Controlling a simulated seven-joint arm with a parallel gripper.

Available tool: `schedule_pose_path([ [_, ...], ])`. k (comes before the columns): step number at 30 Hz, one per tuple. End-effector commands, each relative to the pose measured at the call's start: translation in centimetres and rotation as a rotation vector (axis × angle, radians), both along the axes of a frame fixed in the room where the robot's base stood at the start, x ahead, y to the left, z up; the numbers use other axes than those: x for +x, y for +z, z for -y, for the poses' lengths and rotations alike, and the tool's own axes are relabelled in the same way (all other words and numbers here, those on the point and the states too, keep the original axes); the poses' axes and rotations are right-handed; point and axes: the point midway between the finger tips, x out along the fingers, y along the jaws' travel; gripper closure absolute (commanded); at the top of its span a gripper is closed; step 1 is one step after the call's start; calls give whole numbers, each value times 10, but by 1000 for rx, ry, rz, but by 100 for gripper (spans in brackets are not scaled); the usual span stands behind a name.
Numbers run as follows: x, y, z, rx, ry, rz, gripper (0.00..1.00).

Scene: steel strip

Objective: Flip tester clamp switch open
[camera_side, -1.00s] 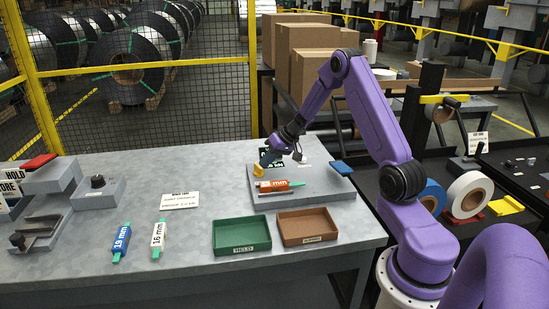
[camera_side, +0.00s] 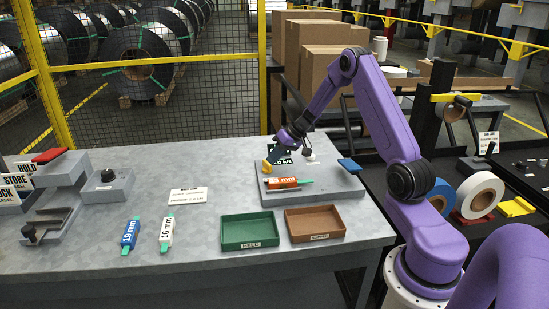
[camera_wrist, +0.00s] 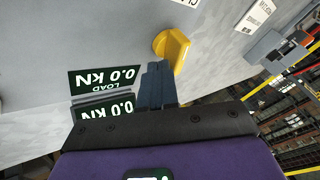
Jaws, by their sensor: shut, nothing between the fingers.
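The tester is a grey block (camera_side: 325,190) on the bench. A yellow knob or lever (camera_side: 267,165), likely the clamp switch, sits at its left end. It is large in the wrist view (camera_wrist: 175,48). My gripper (camera_side: 273,159) is low over that end, close beside the yellow part. In the wrist view the dark fingers (camera_wrist: 156,82) are shut and empty, just left of the yellow part; I cannot tell if they touch it. A display (camera_wrist: 104,79) reading LOAD 0.0 kN is left of the fingers. An orange-labelled strip (camera_side: 283,183) lies on the tester.
A blue lever (camera_side: 349,165) is at the tester's right end. A green tray (camera_side: 250,245) and a brown tray (camera_side: 315,237) stand in front. Blue (camera_side: 130,235) and white (camera_side: 166,233) labelled strips lie left. A grey stand with a red top (camera_side: 50,155) is far left.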

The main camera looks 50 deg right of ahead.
Motion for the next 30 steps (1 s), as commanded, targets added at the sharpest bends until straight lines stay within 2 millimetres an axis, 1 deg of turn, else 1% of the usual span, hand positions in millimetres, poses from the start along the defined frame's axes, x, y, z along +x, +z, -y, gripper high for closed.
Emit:
schedule_pose_path([
  [20,6,-1,0,1,163,0,100],
  [26,10,-1,0,0,288,-1,100],
  [30,14,-1,-1,1,414,0,100],
])
